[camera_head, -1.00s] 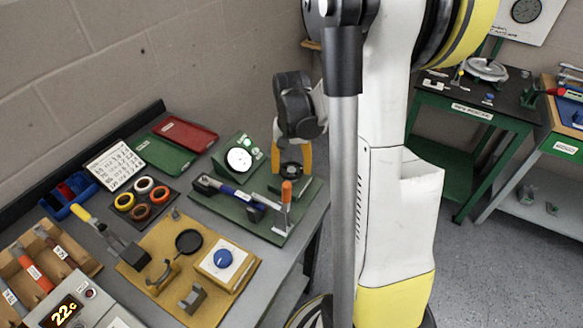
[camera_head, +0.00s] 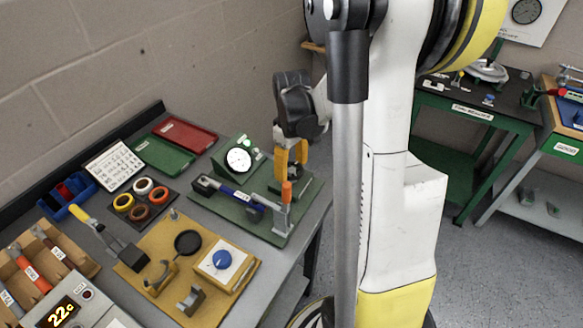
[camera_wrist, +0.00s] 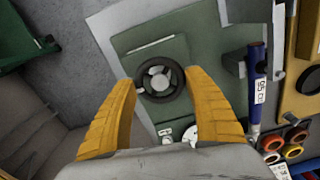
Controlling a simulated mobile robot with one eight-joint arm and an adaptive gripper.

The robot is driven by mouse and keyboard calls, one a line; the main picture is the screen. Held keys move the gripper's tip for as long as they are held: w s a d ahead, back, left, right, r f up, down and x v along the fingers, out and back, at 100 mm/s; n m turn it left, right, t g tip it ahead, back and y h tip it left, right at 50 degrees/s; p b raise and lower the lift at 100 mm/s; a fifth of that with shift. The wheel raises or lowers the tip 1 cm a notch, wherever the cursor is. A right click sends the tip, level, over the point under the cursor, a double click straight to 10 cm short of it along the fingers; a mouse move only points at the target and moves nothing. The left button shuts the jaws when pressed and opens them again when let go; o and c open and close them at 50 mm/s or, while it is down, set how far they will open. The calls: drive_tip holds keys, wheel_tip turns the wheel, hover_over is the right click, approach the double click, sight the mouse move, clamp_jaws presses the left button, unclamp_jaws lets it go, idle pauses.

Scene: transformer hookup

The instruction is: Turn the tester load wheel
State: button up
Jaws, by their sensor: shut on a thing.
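The tester load wheel (camera_wrist: 159,95) is a small black spoked wheel with a grey hub on a green block. In the wrist view it sits between the two yellow fingers of my gripper (camera_wrist: 160,78), which is shut on its rim from both sides. In the head view my gripper (camera_head: 290,163) points down at the tester's back right, and its fingers mostly hide the wheel. The tester's green base (camera_head: 222,212) carries a round white dial (camera_head: 238,160) and a blue-handled bar (camera_head: 240,196) held level. The dial reading is too small to tell.
An orange-topped lever (camera_head: 286,192) stands at the base's right, close to my gripper. A tan board (camera_head: 150,245) with a blue knob (camera_head: 222,259) is in front. Coloured rings (camera_head: 123,202) and green and red trays (camera_head: 163,157) lie to the left. The table ends just right of the tester.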

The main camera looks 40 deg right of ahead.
drive_tip(key=n, duration=0.4)
drive_tip(key=shift+n, duration=0.3)
drive_tip(key=n, duration=0.4)
drive_tip(key=shift+n, duration=0.3)
drive_tip(key=n, duration=0.4)
drive_tip(key=shift+n, duration=2.3)
drive_tip(key=o, duration=1.2)
